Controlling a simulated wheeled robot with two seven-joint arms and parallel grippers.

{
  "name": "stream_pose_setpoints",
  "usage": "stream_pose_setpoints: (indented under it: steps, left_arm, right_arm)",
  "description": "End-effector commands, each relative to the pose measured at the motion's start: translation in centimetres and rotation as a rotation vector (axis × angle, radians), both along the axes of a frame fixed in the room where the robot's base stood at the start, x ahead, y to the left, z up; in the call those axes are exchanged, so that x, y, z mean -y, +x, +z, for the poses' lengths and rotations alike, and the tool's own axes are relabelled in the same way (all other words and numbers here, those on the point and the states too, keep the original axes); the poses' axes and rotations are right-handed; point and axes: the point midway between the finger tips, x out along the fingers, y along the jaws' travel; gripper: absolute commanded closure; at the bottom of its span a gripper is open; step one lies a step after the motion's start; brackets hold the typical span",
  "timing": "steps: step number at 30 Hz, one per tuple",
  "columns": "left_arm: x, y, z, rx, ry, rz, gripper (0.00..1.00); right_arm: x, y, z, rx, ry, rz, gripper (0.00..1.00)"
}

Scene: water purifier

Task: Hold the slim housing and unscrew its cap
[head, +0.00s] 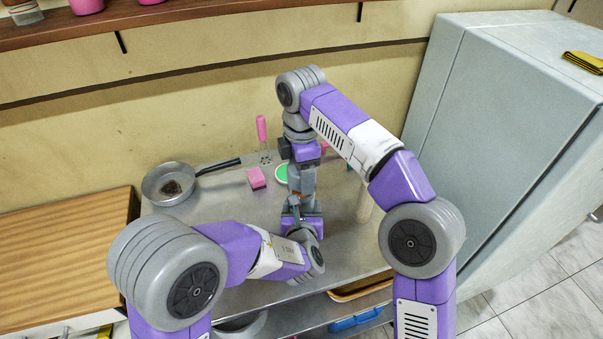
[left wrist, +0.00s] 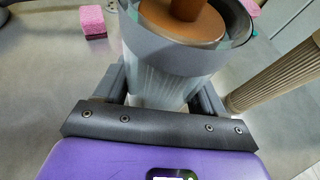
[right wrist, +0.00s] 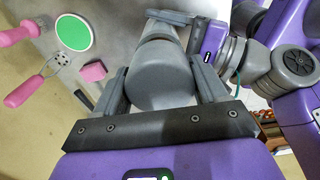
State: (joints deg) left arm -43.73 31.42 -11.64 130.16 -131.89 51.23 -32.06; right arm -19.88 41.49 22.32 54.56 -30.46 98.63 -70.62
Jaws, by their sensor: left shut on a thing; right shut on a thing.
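The slim housing (left wrist: 165,85) is a translucent grey cylinder with a grey rim, upright between the fingers of my left gripper (head: 300,218). A round brown-orange part (left wrist: 180,22) shows inside its open-looking rim. My right gripper (head: 301,182) is above the left one, pointing down, shut on the grey cap (right wrist: 160,85). In the head view a bit of orange shows between the two grippers, so the cap appears raised off the housing. How far apart they are is hard to tell. The lower housing is hidden by my left gripper and arm.
On the metal table (head: 225,208) are a pan (head: 166,196), a pink sponge (head: 256,178), a green disc (head: 282,172) and a pink-handled utensil (head: 262,130). A beige ribbed cylinder (head: 364,203) stands close on the right. A large grey cabinet (head: 495,130) bounds the right side.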

Motion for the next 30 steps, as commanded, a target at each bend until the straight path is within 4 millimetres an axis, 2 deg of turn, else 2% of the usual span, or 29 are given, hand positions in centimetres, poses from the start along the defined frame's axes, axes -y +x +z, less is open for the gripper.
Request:
stream_pose_setpoints:
  steps: [10,19,28,29,30]
  left_arm:
    - [0.0,0.0,0.0,0.000,0.000,0.000,1.00]
    - [0.0,0.0,0.0,0.000,0.000,0.000,1.00]
    - [0.0,0.0,0.0,0.000,0.000,0.000,1.00]
    - [0.0,0.0,0.0,0.000,0.000,0.000,0.29]
    - [0.0,0.0,0.0,0.000,0.000,0.000,0.23]
  right_arm:
    - [0.0,0.0,0.2,0.000,0.000,0.000,0.65]
    - [-0.1,0.0,3.5,0.003,0.002,-0.001,0.65]
    - [0.0,0.0,4.1,-0.001,0.000,0.000,0.65]
    - [0.0,0.0,4.1,-0.001,0.000,0.000,0.65]
    - [0.0,0.0,4.1,-0.001,0.000,0.000,0.65]
